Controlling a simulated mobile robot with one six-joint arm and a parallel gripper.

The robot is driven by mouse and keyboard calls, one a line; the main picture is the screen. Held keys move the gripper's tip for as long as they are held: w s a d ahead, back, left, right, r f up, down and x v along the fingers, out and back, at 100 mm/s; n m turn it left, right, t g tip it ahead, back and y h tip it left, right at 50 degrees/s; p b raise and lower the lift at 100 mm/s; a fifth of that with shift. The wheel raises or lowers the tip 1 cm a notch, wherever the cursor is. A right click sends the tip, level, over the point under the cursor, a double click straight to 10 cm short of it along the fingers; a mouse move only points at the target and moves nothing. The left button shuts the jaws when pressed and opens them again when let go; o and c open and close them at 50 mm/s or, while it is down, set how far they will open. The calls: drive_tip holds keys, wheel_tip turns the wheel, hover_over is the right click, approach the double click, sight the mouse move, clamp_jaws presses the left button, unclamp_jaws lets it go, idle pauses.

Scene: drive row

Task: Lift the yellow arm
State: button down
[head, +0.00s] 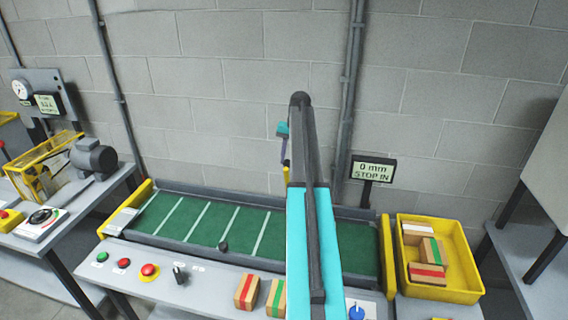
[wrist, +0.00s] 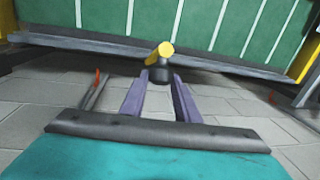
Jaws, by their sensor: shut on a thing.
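The yellow arm (wrist: 163,49) shows in the wrist view as a short yellow bar with a dark knob (wrist: 157,73) at its near end. The two purple fingers of my gripper (wrist: 158,76) are closed around the dark knob. In the head view my gripper (head: 284,148) is small and partly hidden behind my own arm, above the far side of the green conveyor. A bit of yellow (head: 286,163) shows just below it. The rest of the yellow arm is hidden there.
A display (head: 373,169) reads "0 mm STOP IN". A yellow bin (head: 460,262) with several blocks stands right. Buttons and two blocks line the front. A grey pipe (head: 350,90) runs up the wall.

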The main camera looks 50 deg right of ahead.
drive_tip(key=shift+w+d+r, duration=0.1)
drive_tip(key=shift+w+d, duration=0.05)
drive_tip(key=shift+d, duration=0.1)
drive_tip(key=c, duration=1.7)
unclamp_jaws()
drive_tip(key=o, duration=0.4)
drive_tip(key=shift+w+d+f, duration=0.15)
drive_tip(key=shift+f, duration=0.05)
drive_tip(key=shift+c, duration=0.2)
drive_tip(key=shift+r, duration=0.1)
drive_tip(key=shift+r, duration=0.1)
wheel_tip(320, 180, up, 13)
drive_tip(key=s+p, duration=0.2)
drive_tip(key=shift+d+r, duration=0.2)
drive_tip(key=shift+d, duration=0.25)
